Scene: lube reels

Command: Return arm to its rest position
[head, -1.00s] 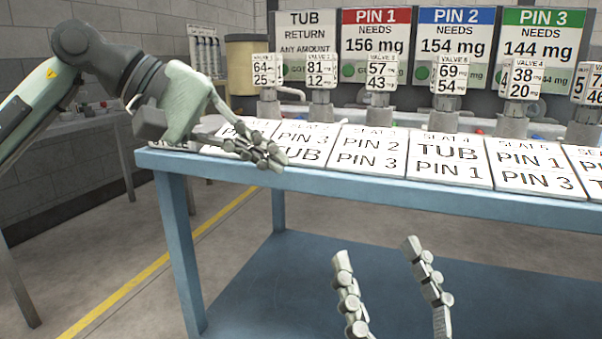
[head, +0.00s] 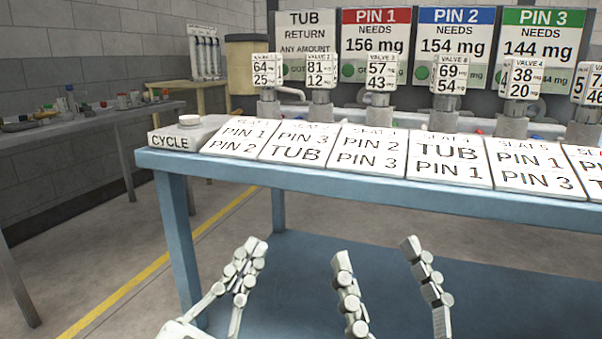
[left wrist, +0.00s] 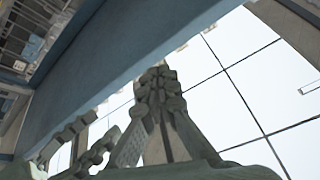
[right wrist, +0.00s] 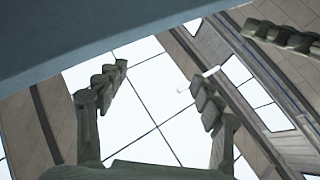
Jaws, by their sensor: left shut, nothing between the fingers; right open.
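My left gripper (head: 243,266) is shut and empty, low in front of the blue table's front edge in the head view. Its closed fingers also show in the left wrist view (left wrist: 160,90). My right gripper (head: 382,265) is open and empty to the right of it, also below the tabletop's front edge. Neither gripper touches anything that I can see. The left arm is mostly out of the head view.
The blue table (head: 370,192) carries a CYCLE button box (head: 170,138), a row of seat cards (head: 448,158) and several valves (head: 451,103). Signs (head: 457,45) stand behind. A grey side table (head: 80,128) with small items is at the left. The floor between is clear.

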